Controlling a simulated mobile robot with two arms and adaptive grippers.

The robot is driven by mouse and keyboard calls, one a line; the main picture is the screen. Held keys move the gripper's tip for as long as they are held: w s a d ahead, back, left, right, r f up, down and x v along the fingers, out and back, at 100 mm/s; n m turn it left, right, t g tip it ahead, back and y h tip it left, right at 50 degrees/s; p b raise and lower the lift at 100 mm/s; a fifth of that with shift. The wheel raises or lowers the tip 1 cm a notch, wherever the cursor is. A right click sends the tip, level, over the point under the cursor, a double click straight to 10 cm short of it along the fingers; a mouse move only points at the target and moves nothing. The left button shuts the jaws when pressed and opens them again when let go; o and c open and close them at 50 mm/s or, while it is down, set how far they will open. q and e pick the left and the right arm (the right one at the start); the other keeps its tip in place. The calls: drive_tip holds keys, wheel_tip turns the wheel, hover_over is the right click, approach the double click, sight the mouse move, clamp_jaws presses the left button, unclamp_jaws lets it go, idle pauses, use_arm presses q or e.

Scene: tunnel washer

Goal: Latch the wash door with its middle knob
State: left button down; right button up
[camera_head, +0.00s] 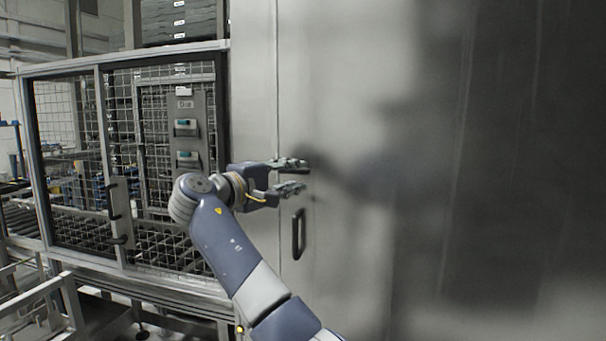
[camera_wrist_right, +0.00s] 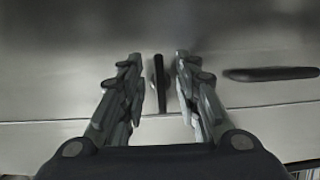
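The wash door (camera_head: 350,240) is a tall, plain metal panel that looks closed, with a vertical seam at its left. My right gripper (camera_head: 300,176) is at the door's left edge, above the dark bar handle (camera_head: 299,234), fingers pointing at the panel. In the right wrist view its two fingers (camera_wrist_right: 158,66) are apart. A slim dark knob (camera_wrist_right: 159,84) shows between them, with a gap to each finger; no contact is visible. In the head view I cannot make out this knob by the gripper. The handle also shows at the right in the wrist view (camera_wrist_right: 270,74). My left gripper is out of view.
A mesh-fenced frame (camera_head: 70,150) stands left of the door, with a control panel (camera_head: 187,140) on it. A metal rail (camera_head: 35,292) is at the lower left. The door face to the right is bare.

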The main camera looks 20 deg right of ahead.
drive_tip(key=v, duration=0.6)
drive_tip(key=shift+s+a+f, duration=0.1)
